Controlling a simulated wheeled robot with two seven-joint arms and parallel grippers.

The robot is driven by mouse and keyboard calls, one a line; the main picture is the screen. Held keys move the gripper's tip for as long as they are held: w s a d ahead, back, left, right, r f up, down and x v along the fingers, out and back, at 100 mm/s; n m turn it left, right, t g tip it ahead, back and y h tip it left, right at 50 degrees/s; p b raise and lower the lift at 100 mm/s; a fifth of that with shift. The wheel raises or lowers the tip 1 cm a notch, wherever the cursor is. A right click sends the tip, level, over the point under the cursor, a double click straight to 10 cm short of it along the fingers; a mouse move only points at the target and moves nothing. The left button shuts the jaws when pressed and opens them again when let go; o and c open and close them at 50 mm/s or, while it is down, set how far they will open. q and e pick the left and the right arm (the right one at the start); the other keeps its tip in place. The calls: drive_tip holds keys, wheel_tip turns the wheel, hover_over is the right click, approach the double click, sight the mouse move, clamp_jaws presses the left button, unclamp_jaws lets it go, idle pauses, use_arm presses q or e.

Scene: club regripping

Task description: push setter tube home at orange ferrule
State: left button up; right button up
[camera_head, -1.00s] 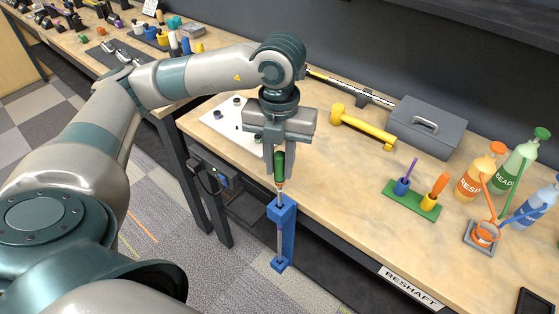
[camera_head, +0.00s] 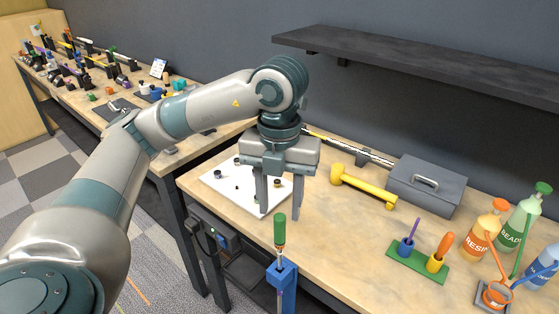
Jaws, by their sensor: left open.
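A green tube (camera_head: 280,229) stands upright over the blue clamp block (camera_head: 283,276) at the table's front edge. I take it for the setter tube. My right gripper is not in view.
A white board (camera_head: 230,191) with small dark parts lies behind the left gripper. A yellow mallet (camera_head: 365,188), a grey toolbox (camera_head: 427,184), a green holder (camera_head: 418,264) and several bottles, one orange (camera_head: 482,228), stand to the right. The table's middle is clear.

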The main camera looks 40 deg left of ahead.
use_arm(q)
wheel_tip(320, 180, up, 11)
drive_tip(key=shift+f+b, duration=0.2)
drive_tip(key=shift+b, duration=0.1)
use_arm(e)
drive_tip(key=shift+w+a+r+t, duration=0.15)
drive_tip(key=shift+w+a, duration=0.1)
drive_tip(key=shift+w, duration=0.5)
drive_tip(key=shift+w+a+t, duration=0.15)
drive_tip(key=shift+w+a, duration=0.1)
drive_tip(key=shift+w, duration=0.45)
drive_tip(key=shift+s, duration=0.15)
